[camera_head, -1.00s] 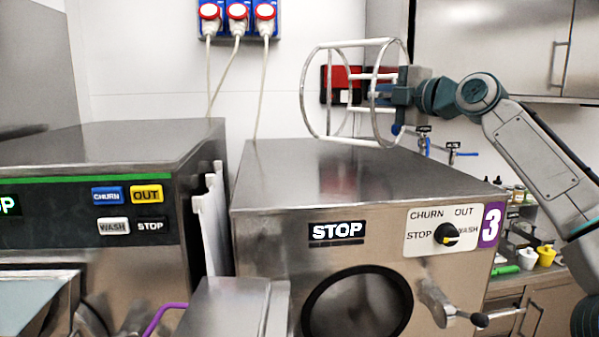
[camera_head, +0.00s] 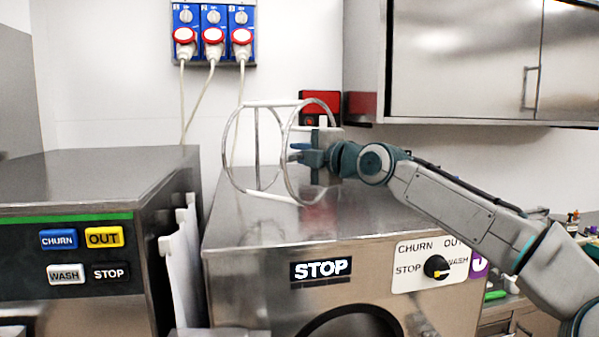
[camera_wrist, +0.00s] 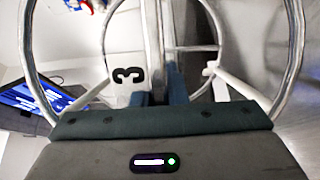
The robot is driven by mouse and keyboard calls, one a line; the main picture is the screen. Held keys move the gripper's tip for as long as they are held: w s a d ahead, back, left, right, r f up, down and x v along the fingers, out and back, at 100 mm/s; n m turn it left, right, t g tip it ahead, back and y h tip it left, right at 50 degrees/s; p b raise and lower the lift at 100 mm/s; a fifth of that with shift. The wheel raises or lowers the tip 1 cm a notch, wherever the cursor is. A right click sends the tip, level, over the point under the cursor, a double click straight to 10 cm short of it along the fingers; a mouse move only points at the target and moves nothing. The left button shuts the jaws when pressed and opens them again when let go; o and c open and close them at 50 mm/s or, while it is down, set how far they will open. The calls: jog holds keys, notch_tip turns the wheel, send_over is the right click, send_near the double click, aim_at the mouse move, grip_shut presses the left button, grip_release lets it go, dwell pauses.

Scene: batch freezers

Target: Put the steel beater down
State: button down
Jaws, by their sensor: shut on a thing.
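The steel beater (camera_head: 257,105), an open frame of two metal rings joined by bars, is at the middle of the head view, over the steel top of the machine with the STOP sign (camera_head: 225,228). My gripper (camera_head: 308,156) is shut on the beater at its right side. The beater's lower edge is close to the machine top; I cannot tell whether it touches. In the wrist view, the beater's rings and bars (camera_wrist: 207,28) spread in front of my gripper (camera_wrist: 160,92), with a black 3 on a white part.
A second machine (camera_head: 90,175) with CHURN, OUT, WASH and STOP buttons stands at left. Three red and white plugs (camera_head: 213,35) hang on blue sockets on the wall. A steel wall cabinet (camera_head: 460,60) is at upper right. The machine top beside the beater is clear.

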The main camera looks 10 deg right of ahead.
jog(key=shift+a+f+p, duration=0.1)
jog(key=shift+f+p, duration=0.3)
jog(key=shift+f, duration=1.6)
jog(key=shift+f, duration=0.1)
jog(key=shift+f, duration=0.1)
jog(key=c, duration=1.5)
grip_release()
jog(key=shift+o, duration=0.2)
jog(key=b+v, duration=0.4)
jog(key=v, duration=0.8)
